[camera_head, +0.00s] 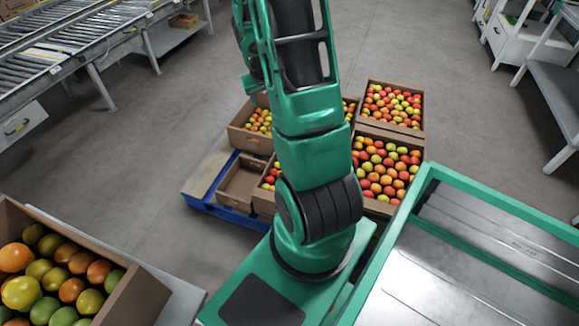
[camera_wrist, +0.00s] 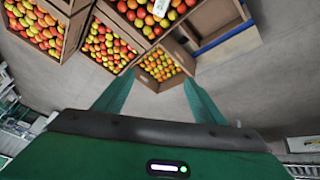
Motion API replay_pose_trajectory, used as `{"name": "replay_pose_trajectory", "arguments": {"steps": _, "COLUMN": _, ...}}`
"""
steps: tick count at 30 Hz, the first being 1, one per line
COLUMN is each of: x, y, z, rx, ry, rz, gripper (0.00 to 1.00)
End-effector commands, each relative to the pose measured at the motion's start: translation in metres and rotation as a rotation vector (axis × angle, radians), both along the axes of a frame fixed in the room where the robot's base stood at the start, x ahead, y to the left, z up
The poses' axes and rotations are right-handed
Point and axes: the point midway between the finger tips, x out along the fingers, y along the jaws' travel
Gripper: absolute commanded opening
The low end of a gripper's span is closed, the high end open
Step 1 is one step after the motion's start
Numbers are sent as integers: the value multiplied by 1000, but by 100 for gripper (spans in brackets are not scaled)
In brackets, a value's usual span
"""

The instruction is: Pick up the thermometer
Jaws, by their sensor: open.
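A small white device (camera_wrist: 160,7), which looks like the thermometer, lies on the tomatoes in a cardboard crate (camera_wrist: 182,17) at the top edge of the wrist view. My gripper (camera_wrist: 157,79) is open and empty. Its two green fingers are spread apart, with a smaller crate of orange tomatoes (camera_wrist: 166,62) showing beyond and between the tips. The device is beyond the fingertips, apart from them.
Crates of tomatoes (camera_head: 424,113) stand on a blue-edged pallet (camera_head: 196,202), partly hidden by my arm. An empty box (camera_head: 222,189) is among them. A tomato crate (camera_head: 140,290) is at lower left, a roller conveyor (camera_head: 56,72) at upper left, shelving (camera_head: 560,88) at right. Floor between is clear.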

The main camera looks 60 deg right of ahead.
Motion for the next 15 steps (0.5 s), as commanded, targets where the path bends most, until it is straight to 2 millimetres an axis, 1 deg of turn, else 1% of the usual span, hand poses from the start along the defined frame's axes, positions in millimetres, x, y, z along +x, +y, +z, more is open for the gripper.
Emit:
{"name": "replay_pose_trajectory", "arguments": {"steps": 1, "x": 4, "y": -10, "z": -17, "rx": -10, "ry": -7, "rz": -2, "gripper": 64}}
{"name": "replay_pose_trajectory", "arguments": {"steps": 7, "x": 26, "y": -45, "z": -74, "rx": -66, "ry": -75, "rz": 2, "gripper": 64}}
{"name": "replay_pose_trajectory", "arguments": {"steps": 11, "x": 34, "y": -64, "z": -113, "rx": -99, "ry": -123, "rz": 4, "gripper": 64}}
{"name": "replay_pose_trajectory", "arguments": {"steps": 15, "x": 37, "y": -80, "z": -156, "rx": -131, "ry": -176, "rz": 1, "gripper": 64}}
